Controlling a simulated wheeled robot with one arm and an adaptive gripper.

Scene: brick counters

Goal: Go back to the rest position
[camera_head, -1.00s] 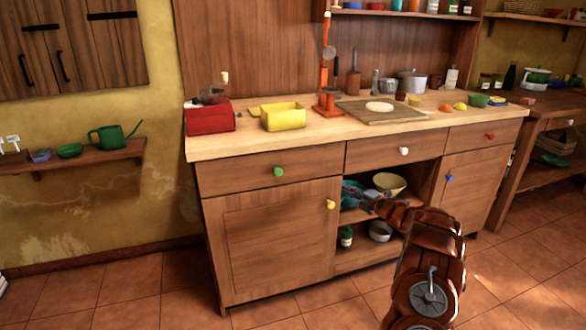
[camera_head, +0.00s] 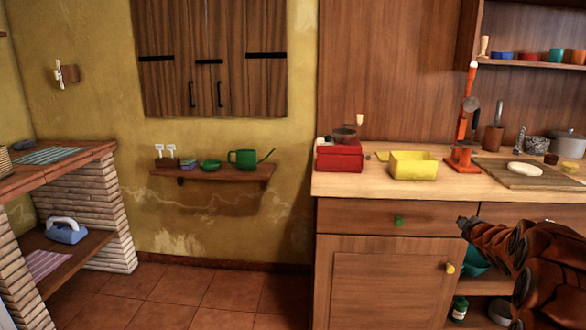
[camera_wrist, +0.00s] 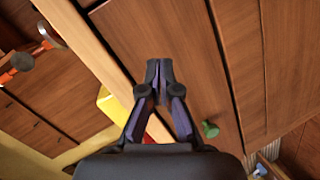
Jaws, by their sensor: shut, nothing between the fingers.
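My gripper (camera_wrist: 159,72) is shut and empty in the wrist view, its fingertips together in front of the wooden counter front. In the head view my gripper (camera_head: 463,222) shows at the end of my brown arm at the right, in front of the counter's drawers. The green drawer knob (camera_wrist: 210,129) is to the right of the fingers in the wrist view, apart from them. The same knob also shows in the head view (camera_head: 399,221), left of the gripper.
The counter (camera_head: 330,187) carries a red box (camera_head: 339,159), a yellow bin (camera_head: 413,166) and a cutting board (camera_head: 510,177). A wall shelf (camera_head: 225,172) holds a green watering can (camera_head: 243,159). A brick counter (camera_head: 95,205) stands at the left. Tiled floor (camera_head: 200,295) between is clear.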

